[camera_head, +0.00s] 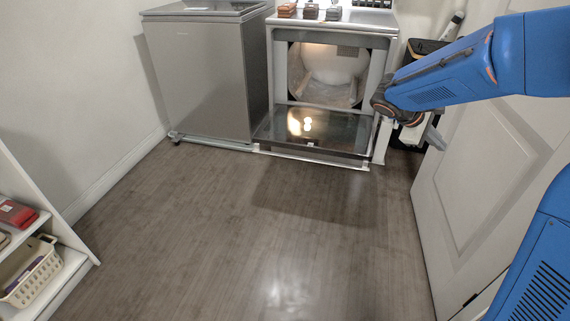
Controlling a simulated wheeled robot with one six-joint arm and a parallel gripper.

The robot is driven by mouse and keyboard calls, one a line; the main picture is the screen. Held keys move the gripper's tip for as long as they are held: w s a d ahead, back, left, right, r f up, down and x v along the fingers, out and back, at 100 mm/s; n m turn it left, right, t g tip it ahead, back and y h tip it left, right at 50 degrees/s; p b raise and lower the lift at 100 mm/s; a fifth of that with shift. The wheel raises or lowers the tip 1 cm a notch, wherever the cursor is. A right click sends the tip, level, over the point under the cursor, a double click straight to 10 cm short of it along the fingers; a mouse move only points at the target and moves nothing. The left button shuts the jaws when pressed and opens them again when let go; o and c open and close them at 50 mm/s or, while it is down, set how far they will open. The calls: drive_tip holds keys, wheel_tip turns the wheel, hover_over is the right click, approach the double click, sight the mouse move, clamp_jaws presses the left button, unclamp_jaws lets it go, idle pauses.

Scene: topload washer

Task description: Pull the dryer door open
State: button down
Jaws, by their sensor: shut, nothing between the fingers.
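The dryer (391,50) is the white machine at the back, right of centre. Its dark glass door (345,133) is hinged at the bottom and folded down low in front of the machine, lit by bright reflections. The round drum opening (325,68) is exposed, with the pale drum inside. My gripper (436,139) is to the right of the dryer, beside the white room door's edge. It is small in view, shut and empty, and apart from the dryer door. My blue arm reaches in from the right and overlaps the dryer's right side.
A grey topload washer (205,75) stands left of the dryer. Several small items (311,10) sit on the dryer's top. A white panelled room door (490,180) is close on the right. A shelf with a basket (35,272) is at lower left. The wooden floor (240,230) between is clear.

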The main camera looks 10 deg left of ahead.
drive_tip(key=w+a+f+n+t+h, duration=0.1)
drive_tip(key=w+a+f+n+t, duration=0.45)
drive_tip(key=w+a+f, duration=0.6)
drive_tip(key=w+a+f+n+t+h, duration=0.1)
drive_tip(key=w+a+f+n+t, duration=0.5)
drive_tip(key=w+a, duration=0.9)
drive_tip(key=s+a+f+n+t+y, duration=0.3)
drive_tip(key=a+f+n+y, duration=0.3)
drive_tip(key=a+f, duration=0.95)
drive_tip(key=s+a+f+n+t+y, duration=0.2)
drive_tip(key=a+f+n+y, duration=0.4)
drive_tip(key=a+f, duration=0.95)
drive_tip(key=w+d+r+n+h, duration=0.1)
drive_tip(key=w+r, duration=0.4)
drive_tip(key=w, duration=0.4)
drive_tip(key=shift+w+r, duration=0.2)
drive_tip(key=shift+w, duration=0.05)
